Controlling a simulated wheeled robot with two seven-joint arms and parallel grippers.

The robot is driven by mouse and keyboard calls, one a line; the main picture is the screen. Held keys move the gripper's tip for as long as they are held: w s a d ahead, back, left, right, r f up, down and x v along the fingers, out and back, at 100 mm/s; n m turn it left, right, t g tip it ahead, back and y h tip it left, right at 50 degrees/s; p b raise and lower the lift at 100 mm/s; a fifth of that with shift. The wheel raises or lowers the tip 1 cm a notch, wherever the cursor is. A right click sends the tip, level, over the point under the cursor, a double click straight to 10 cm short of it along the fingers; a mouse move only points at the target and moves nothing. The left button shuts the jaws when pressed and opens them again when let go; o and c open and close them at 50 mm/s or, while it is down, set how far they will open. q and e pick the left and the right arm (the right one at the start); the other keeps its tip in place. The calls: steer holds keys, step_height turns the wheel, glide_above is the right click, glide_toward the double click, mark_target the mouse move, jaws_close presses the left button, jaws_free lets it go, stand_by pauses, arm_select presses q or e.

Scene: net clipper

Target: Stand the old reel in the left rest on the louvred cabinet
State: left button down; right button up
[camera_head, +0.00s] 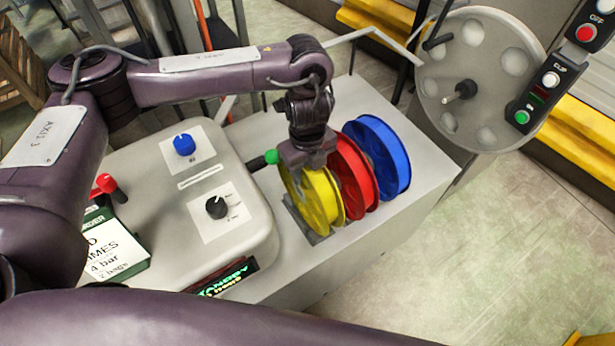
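A yellow reel (318,203) stands on edge at the left of a row on the grey cabinet (345,268), its lower edge at a dark rest (299,226). A red reel (357,178) and a blue reel (389,155) stand to its right. My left gripper (306,161) points down at the top of the yellow reel's rim and covers part of it. Its fingertips are not clear enough to tell if they grip the rim. Which reel is the old one does not show. My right gripper is out of view.
A machine housing with blue (184,144) and black (216,207) knobs stands left of the reels, with a green-tipped lever (271,157) near my gripper. A round grey plate with a spindle (462,90) and a button panel (551,79) stand right.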

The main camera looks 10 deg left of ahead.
arm_select(q)
steer(key=shift+f, duration=1.75)
steer(key=shift+b, duration=0.3)
steer(key=c, duration=0.8)
jaws_free()
steer(key=shift+f, duration=0.1)
step_height(320, 180, up, 12)
steer(key=shift+s+r+p, duration=0.1)
steer(key=shift+r+p, duration=0.05)
steer(key=shift+p, duration=0.2)
